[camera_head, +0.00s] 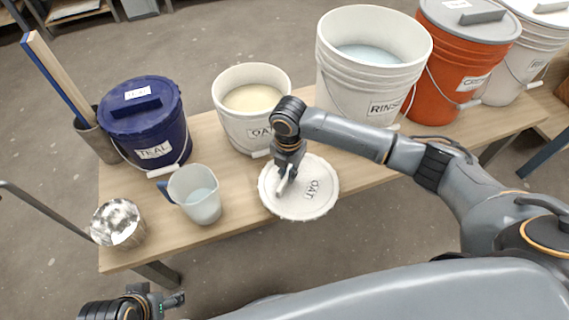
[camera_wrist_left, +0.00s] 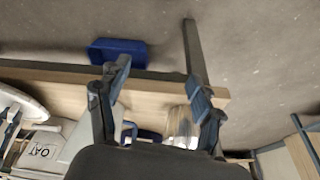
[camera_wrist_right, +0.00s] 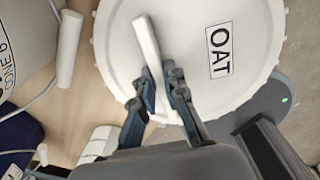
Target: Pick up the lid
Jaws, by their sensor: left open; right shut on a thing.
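The white round lid (camera_head: 300,207) labelled OAT is in front of the open OAT bucket (camera_head: 237,125), over the bench's front edge; its height above the bench is hard to tell. My right gripper (camera_head: 288,172) is shut on the lid's white bar handle. In the right wrist view the fingers (camera_wrist_right: 162,75) close around one end of the handle, and the lid (camera_wrist_right: 195,35) fills the top middle. The OAT bucket is uncovered, with cream glaze inside. My left gripper (camera_head: 165,300) is open and empty at the bottom left, away from the lid; its fingers (camera_wrist_left: 160,85) stand apart in the left wrist view.
On the wooden bench (camera_head: 118,205) stand a lidded blue TEAL bucket (camera_head: 150,125), a pitcher (camera_head: 200,200), a foil-like bowl (camera_head: 117,223) and a holder with sticks (camera_head: 97,138). An open RINSE bucket (camera_head: 350,95) and a lidded orange bucket (camera_head: 445,75) stand right.

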